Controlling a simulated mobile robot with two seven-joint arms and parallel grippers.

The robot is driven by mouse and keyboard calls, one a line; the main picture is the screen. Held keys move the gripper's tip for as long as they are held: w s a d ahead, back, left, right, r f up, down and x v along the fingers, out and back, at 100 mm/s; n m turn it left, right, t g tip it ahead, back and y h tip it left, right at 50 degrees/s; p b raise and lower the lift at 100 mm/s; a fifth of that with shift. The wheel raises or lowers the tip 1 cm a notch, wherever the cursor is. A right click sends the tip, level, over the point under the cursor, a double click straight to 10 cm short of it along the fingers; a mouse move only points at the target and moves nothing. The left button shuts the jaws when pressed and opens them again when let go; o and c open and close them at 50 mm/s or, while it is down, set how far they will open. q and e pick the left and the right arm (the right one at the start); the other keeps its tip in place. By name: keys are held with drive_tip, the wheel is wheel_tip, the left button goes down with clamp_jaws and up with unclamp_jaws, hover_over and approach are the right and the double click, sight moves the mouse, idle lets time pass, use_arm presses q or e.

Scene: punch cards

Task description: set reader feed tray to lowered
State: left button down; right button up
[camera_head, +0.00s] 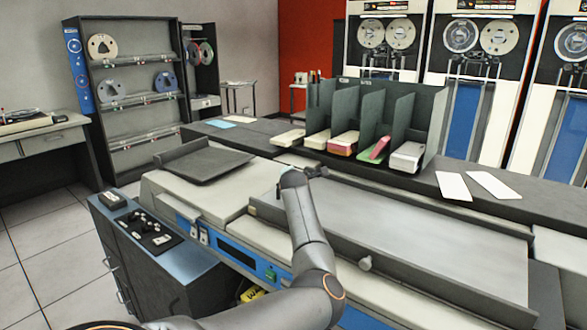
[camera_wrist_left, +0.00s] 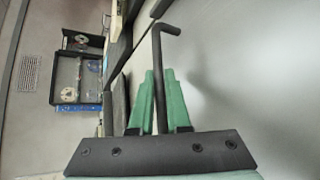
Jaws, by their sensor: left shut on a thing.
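A long grey tray (camera_head: 400,235) with raised edges lies along the top of the cream and blue machine in the head view. It slopes slightly, but I cannot tell its exact setting. A smaller dark tray (camera_head: 205,162) sits on the machine's left part. My left arm reaches over the machine, and its gripper (camera_head: 316,172) is at the far left end of the long tray, mostly hidden by my wrist. In the left wrist view, the green fingers (camera_wrist_left: 160,85) are shut on a dark rod with a bent end (camera_wrist_left: 157,50). A broad grey surface (camera_wrist_left: 260,75) lies beside it.
A dark divided rack (camera_head: 345,105) with card stacks stands on the counter behind. White cards (camera_head: 453,187) lie to its right. A control panel (camera_head: 150,235) is at front left. A small light knob (camera_head: 365,263) sticks out on the long tray's near side.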

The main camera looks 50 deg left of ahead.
use_arm(q)
drive_tip(key=shift+f, duration=0.7)
drive_tip(key=shift+d+f, duration=0.1)
drive_tip(key=c, duration=1.2)
unclamp_jaws()
drive_tip(key=shift+s, duration=0.1)
drive_tip(key=shift+o, duration=0.2)
drive_tip(key=shift+d, duration=0.1)
drive_tip(key=v, duration=0.8)
drive_tip(key=r+v, duration=0.1)
drive_tip(key=v, duration=0.3)
drive_tip(key=shift+s+r+p, duration=0.15)
drive_tip(key=shift+p, duration=0.2)
